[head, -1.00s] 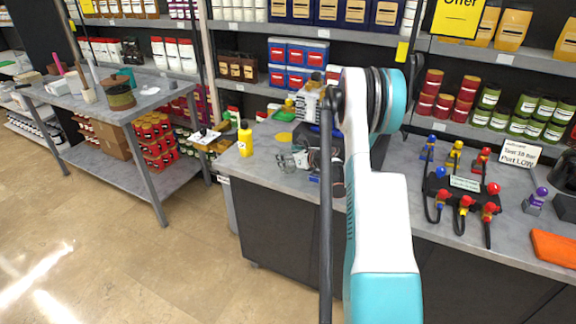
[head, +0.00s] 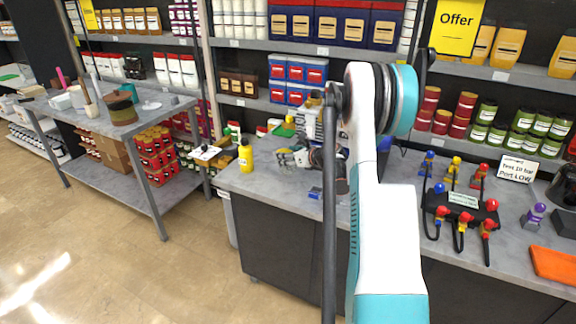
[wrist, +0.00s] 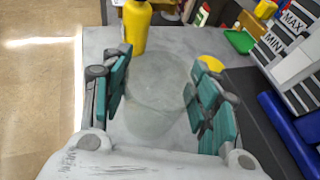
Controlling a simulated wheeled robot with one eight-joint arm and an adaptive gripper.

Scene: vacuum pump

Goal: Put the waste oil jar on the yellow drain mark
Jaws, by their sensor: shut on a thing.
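The waste oil jar (wrist: 155,100), clear and see-through, stands between my gripper's two teal-padded fingers in the wrist view. My gripper (wrist: 160,105) is shut on it. I cannot tell whether the jar's base touches the counter. The yellow drain mark (wrist: 211,64) shows just right of the jar and beyond it, partly covered by the right finger. In the head view my gripper (head: 288,157) is over the counter's left part. There the jar is too faint to make out, and the mark is mostly or fully hidden by the gripper.
A yellow bottle (wrist: 136,26) stands close beyond the jar, near the counter's left edge. A green tray (wrist: 240,40) lies farther back. The pump with MIN and MAX labels (wrist: 290,45) and a blue part (wrist: 290,130) stand to the right. Grey counter (wrist: 100,40) is bare at left.

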